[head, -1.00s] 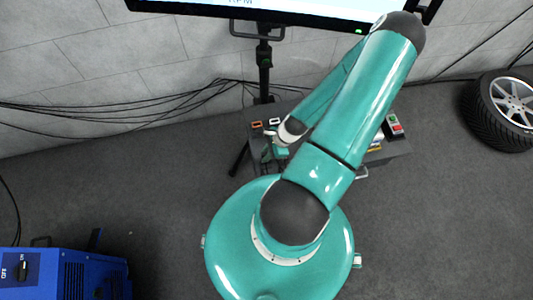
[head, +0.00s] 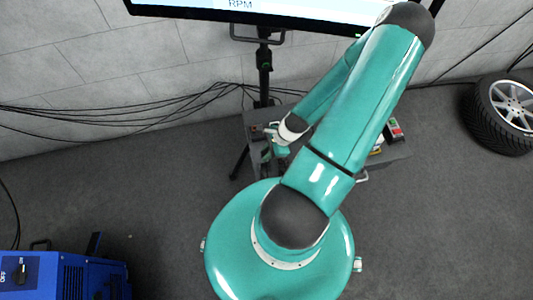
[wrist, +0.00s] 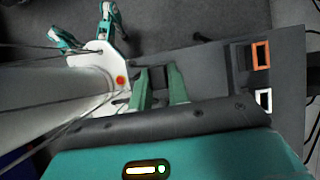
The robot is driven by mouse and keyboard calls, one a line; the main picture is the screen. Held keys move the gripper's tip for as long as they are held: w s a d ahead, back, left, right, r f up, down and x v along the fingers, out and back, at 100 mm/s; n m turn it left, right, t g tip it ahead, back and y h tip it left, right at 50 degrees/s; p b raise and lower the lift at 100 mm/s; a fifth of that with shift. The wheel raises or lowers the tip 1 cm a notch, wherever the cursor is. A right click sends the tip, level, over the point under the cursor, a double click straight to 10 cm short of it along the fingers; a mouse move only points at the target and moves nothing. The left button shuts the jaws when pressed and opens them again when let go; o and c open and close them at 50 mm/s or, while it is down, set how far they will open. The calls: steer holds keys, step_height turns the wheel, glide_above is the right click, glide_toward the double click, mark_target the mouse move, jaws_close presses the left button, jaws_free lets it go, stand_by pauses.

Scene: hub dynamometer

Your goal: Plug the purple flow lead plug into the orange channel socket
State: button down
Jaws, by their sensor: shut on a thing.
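My gripper (wrist: 158,84) shows in the wrist view as two green fingers, closed around a dark piece between them. No purple shows on that piece, and its front end is hard to make out. The orange channel socket (wrist: 261,55) is an orange rectangular frame on the grey bench top, to the right of my fingers and apart from them. In the head view my gripper (head: 277,150) is small and partly covered by my own arm, over the left part of the bench. The orange socket shows only faintly there, beside my gripper.
A white-framed socket (wrist: 265,99) sits just below the orange one in the wrist view. The grey bench (head: 398,153) also carries a red and green button box (head: 394,130). A monitor (head: 290,18) on a stand rises behind. Black cables (head: 130,120) hang along the wall.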

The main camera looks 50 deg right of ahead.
steer(key=shift+r, duration=0.9)
steer(key=w+d, duration=0.8)
steer(key=w, duration=0.4)
steer(key=shift+w+d, duration=0.4)
stand_by(1.6)
steer(key=shift+f, duration=0.45)
steer(key=shift+f, duration=0.75)
stand_by(0.4)
steer(key=shift+f, duration=0.35)
steer(key=shift+f, duration=0.4)
